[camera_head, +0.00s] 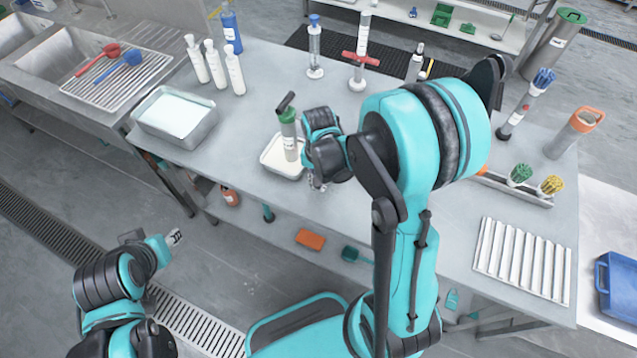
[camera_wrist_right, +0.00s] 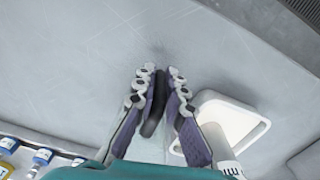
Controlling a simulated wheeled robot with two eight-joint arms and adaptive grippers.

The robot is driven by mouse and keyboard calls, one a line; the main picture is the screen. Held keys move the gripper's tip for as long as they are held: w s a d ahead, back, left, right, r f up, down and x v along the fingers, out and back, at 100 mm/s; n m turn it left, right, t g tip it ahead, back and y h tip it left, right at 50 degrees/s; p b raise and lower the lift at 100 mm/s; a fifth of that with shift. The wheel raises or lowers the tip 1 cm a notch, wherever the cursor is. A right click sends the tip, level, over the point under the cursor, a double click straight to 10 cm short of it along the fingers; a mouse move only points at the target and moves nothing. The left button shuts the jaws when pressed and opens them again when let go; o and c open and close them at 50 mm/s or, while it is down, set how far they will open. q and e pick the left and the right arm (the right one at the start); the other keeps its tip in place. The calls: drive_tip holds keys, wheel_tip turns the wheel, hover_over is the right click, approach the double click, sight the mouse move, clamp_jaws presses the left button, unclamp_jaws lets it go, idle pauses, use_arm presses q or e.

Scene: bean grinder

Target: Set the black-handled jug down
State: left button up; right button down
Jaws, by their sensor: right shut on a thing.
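My right gripper (camera_head: 318,184) is over the front part of the table, just right of a small white tray. In the right wrist view its two fingers (camera_wrist_right: 161,78) are closed around a black, handle-like piece (camera_wrist_right: 152,112), which I take to be the jug's handle. The jug's body is mostly hidden behind the gripper, so I cannot tell whether it touches the table. My left gripper (camera_head: 172,238) is low at the left, over the floor and away from the table; its fingers are too small to read.
A bottle with a green top and black lever (camera_head: 289,135) stands in the white tray (camera_head: 272,165), close left of my right gripper. A metal basin (camera_head: 203,132) and several white bottles (camera_head: 235,70) stand left. A ribbed white rack (camera_head: 523,262) lies right. Bare table lies in front.

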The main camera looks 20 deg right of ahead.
drive_tip(key=shift+s, duration=0.1)
drive_tip(key=shift+f, duration=0.2)
drive_tip(key=c, duration=1.6)
unclamp_jaws()
drive_tip(key=shift+r, duration=0.1)
drive_tip(key=shift+r, duration=0.1)
